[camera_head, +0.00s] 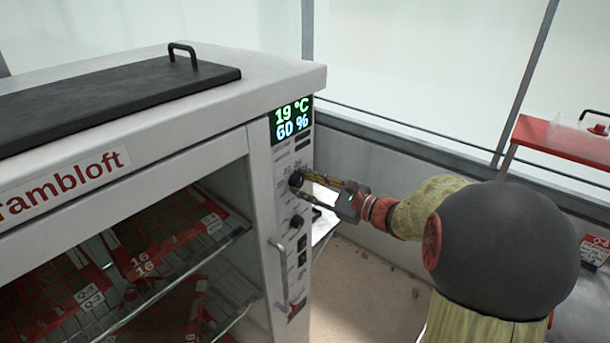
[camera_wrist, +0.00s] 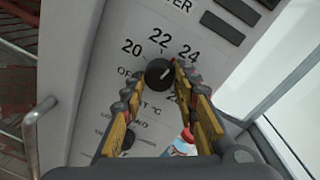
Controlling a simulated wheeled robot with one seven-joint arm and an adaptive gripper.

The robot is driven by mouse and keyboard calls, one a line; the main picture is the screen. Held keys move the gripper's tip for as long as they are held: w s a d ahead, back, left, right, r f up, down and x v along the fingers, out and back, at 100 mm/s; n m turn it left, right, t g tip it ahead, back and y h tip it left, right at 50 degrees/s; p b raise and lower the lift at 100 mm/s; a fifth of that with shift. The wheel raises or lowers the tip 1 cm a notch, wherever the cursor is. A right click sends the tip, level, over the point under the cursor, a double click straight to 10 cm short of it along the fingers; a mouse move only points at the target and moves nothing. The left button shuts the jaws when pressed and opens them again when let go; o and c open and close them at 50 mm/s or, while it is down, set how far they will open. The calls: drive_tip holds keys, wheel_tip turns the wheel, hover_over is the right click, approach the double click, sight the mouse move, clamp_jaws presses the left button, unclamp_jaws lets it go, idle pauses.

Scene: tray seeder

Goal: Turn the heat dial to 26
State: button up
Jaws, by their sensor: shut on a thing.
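The heat dial (camera_wrist: 159,72) is a round black knob on the cabinet's grey front panel, with 20, 22 and 24 printed around it. A number at its lower right is partly hidden by a finger. A pale mark on the knob points to the upper right, roughly towards 24; its exact reading is unclear. My gripper (camera_wrist: 157,80) has its yellow-padded fingers on either side of the knob, shut on it. In the head view, the gripper (camera_head: 303,183) reaches the dial (camera_head: 295,180) from the right. The display (camera_head: 292,120) reads 19 °C and 60 %.
A second black knob (camera_head: 297,222) sits below the dial, above switches and a vertical door handle (camera_head: 280,275). The grey cabinet (camera_head: 285,75) holds red trays behind its door. A red-topped stand (camera_head: 550,138) is at the far right, beyond my arm.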

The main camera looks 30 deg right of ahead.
drive_tip(key=m+p, duration=0.3)
drive_tip(key=p, duration=0.1)
drive_tip(key=shift+r+m, duration=0.1)
drive_tip(key=shift+m, duration=0.3)
drive_tip(key=m+p, duration=0.3)
drive_tip(key=p, duration=0.1)
drive_tip(key=shift+y+p, duration=0.3)
drive_tip(key=m+p, duration=0.3)
drive_tip(key=shift+t+p, duration=0.3)
drive_tip(key=shift+p, duration=0.05)
drive_tip(key=shift+a+f+m+p, duration=0.1)
drive_tip(key=shift+f+m+p, duration=0.15)
drive_tip(key=shift+m+p, duration=0.7)
drive_tip(key=shift+f+m, duration=0.1)
drive_tip(key=shift+m, duration=0.15)
drive_tip(key=o, duration=1.1)
drive_tip(key=shift+c, duration=0.2)
drive_tip(key=shift+o, duration=0.5)
drive_tip(key=v, duration=1.2)
